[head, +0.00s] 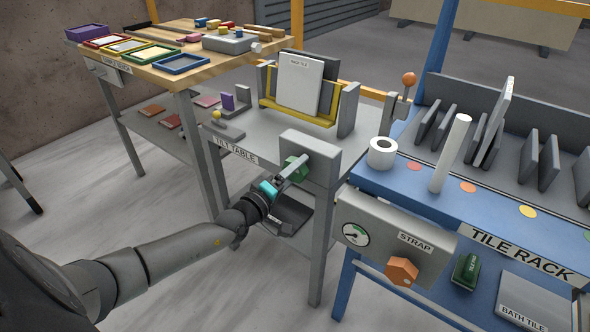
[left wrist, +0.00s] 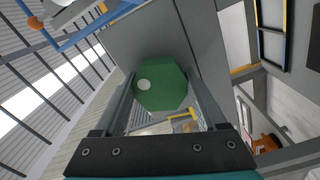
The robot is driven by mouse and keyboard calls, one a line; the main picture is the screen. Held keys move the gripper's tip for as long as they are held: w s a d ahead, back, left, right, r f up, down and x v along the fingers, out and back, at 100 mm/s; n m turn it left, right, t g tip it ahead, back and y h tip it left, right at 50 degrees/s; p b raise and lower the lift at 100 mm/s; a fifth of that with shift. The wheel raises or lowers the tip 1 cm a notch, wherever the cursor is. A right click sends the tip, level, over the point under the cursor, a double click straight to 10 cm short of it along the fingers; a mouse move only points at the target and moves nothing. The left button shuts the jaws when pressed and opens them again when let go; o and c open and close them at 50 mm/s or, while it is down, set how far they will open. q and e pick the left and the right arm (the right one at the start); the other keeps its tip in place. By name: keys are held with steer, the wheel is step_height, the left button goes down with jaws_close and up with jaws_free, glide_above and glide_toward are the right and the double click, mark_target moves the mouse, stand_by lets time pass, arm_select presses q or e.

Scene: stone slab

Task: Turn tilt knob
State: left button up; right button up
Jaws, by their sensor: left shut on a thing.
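The green tilt knob (head: 296,168) sits on the front of a grey box (head: 311,148) at the right front corner of the tilt table (head: 259,123). My left gripper (head: 290,172) reaches it from the front left and is shut on it. In the left wrist view the knob (left wrist: 161,83) is a green, many-sided block with a pale dot left of its middle, between the two fingers (left wrist: 160,95). My right gripper is not in view.
The blue tile rack (head: 450,208) stands to the right, with a white roll (head: 382,153), an upright white cylinder (head: 450,153) and an orange strap knob (head: 401,271). A wooden-topped bench (head: 185,50) with coloured trays stands behind left. Floor is open at the front left.

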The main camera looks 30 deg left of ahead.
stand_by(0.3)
arm_select(q)
steer(key=o, duration=1.3)
steer(key=shift+s, duration=0.25)
steer(key=shift+s+a+p, duration=0.2)
steer(key=shift+s+p, duration=0.6)
steer(key=shift+s, duration=1.65)
steer(key=shift+s+a+p, duration=0.25)
steer(key=shift+s+p, duration=0.6)
steer(key=shift+s, duration=1.6)
steer(key=shift+s+a+p, duration=0.2)
steer(key=shift+s+p, duration=0.6)
steer(key=shift+s, duration=1.65)
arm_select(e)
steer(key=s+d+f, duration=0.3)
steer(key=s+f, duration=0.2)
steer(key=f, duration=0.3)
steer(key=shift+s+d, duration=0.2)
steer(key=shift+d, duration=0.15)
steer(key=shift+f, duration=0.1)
